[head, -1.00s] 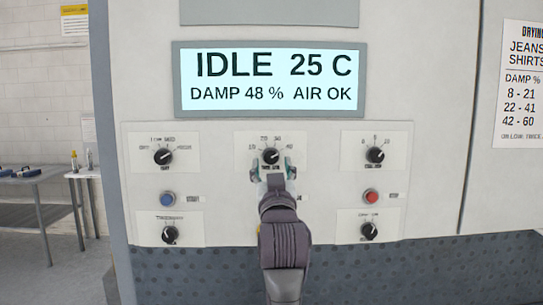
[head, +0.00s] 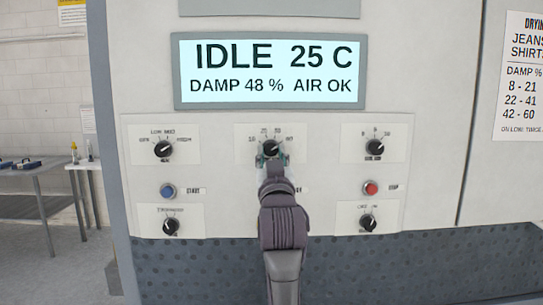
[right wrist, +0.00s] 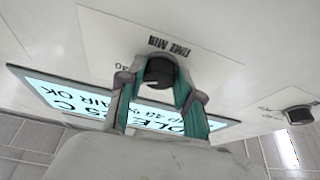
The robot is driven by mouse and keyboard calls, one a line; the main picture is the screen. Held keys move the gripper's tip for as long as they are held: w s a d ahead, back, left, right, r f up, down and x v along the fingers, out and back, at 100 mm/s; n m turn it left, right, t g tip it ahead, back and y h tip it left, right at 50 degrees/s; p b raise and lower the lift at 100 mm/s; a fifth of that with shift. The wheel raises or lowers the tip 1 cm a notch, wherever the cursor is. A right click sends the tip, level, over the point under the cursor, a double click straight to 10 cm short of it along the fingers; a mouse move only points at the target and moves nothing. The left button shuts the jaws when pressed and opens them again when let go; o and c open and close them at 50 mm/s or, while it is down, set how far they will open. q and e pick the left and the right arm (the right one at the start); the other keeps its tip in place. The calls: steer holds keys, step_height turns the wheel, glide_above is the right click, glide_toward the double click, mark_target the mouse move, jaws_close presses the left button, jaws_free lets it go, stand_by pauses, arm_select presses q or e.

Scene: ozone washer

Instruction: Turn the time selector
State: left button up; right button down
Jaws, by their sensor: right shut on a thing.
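The time selector is a black round knob (head: 270,148) in the top middle of the panel, with numbers around its upper side. In the right wrist view the knob (right wrist: 159,72) shows between the two fingers, beside the "TIME MIN" label. My right gripper (head: 271,158) reaches up to the knob from below and is shut on it. Its teal-lined fingers (right wrist: 158,92) flank the knob in the right wrist view. The fingers and arm hide the lower part of the knob and its label in the head view. My left gripper is not in view.
Other black knobs sit at top left (head: 163,149), top right (head: 375,147), lower left (head: 171,225) and lower right (head: 367,223). A blue button (head: 167,191) and a red button (head: 371,188) flank my arm. The display (head: 270,72) above reads IDLE 25 C.

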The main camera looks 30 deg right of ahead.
steer(key=n+y+p, duration=0.1)
steer(key=n, duration=0.1)
steer(key=n+y+p, duration=0.1)
steer(key=n+p, duration=0.1)
steer(key=n+t+y+p, duration=0.1)
steer(key=n, duration=0.1)
steer(key=shift+s+d+r+n+p, duration=0.1)
steer(key=shift+d+r+n+p, duration=0.1)
steer(key=shift+r+n+p, duration=0.15)
steer(key=shift+d+f+n+y+p, duration=0.1)
steer(key=shift+n+y+p, duration=0.6)
steer(key=shift+n, duration=0.4)
steer(key=shift+f+n+y+p, duration=0.1)
steer(key=shift+n+y+p, duration=0.4)
steer(key=shift+n+p, duration=0.5)
steer(key=c, duration=0.8)
jaws_free()
steer(key=shift+o, duration=0.2)
